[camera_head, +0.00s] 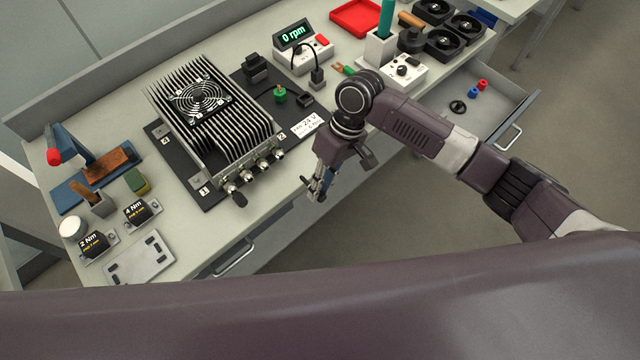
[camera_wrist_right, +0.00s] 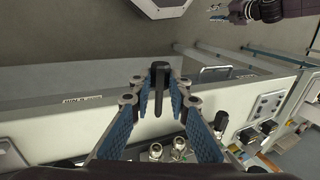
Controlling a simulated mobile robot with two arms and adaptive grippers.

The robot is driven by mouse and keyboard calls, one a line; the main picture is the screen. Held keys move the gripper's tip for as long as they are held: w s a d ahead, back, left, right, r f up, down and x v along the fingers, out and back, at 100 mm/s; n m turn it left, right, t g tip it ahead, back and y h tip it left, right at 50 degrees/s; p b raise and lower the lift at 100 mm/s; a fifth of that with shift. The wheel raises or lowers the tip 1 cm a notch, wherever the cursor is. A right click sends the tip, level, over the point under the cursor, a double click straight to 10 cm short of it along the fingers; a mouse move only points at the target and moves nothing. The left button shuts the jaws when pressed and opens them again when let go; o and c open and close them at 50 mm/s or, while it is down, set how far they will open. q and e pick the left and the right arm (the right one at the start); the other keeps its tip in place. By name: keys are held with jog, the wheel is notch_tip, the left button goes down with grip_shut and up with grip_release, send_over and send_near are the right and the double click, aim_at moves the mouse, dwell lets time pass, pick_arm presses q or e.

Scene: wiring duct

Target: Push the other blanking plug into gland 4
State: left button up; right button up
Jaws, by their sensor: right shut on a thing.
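The finned metal unit (camera_head: 215,112) stands on a black plate, with a row of several metal glands (camera_head: 262,163) along its front edge. The gland at the left end has a black plug (camera_head: 238,197) in it; the others look open. My right gripper (camera_head: 318,194) is in front of the table edge, right of the glands and apart from them. In the right wrist view it is shut on a black blanking plug (camera_wrist_right: 158,88) at its fingertips. Two open glands (camera_wrist_right: 178,147) show below it.
Behind the gripper are a green-topped part (camera_head: 280,94), a 24 V label and a speed display (camera_head: 295,34). An open drawer (camera_head: 480,95) juts out at the right. Torque boxes (camera_head: 137,213) and a grey plate (camera_head: 140,258) lie at the left. The space before the glands is clear.

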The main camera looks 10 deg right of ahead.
aim_at(307, 181)
jog(key=shift+r+p, duration=0.15)
jog(key=shift+p, duration=0.35)
jog(key=shift+w+a+f+b, duration=0.2)
jog(key=shift+w+b, duration=0.05)
jog(key=shift+b, duration=0.05)
jog(key=w+a, duration=0.1)
jog(key=w+a+b, duration=0.1)
jog(key=shift+w, duration=0.35)
jog(key=shift+w+a+b, duration=0.5)
jog(key=shift+w, duration=0.2)
jog(key=shift+r, duration=0.1)
jog(key=shift+p, duration=0.45)
jog(key=shift+p, duration=0.5)
dwell(0.3)
jog(key=shift+w+a, duration=0.15)
jog(key=shift+w, duration=0.1)
dwell(0.5)
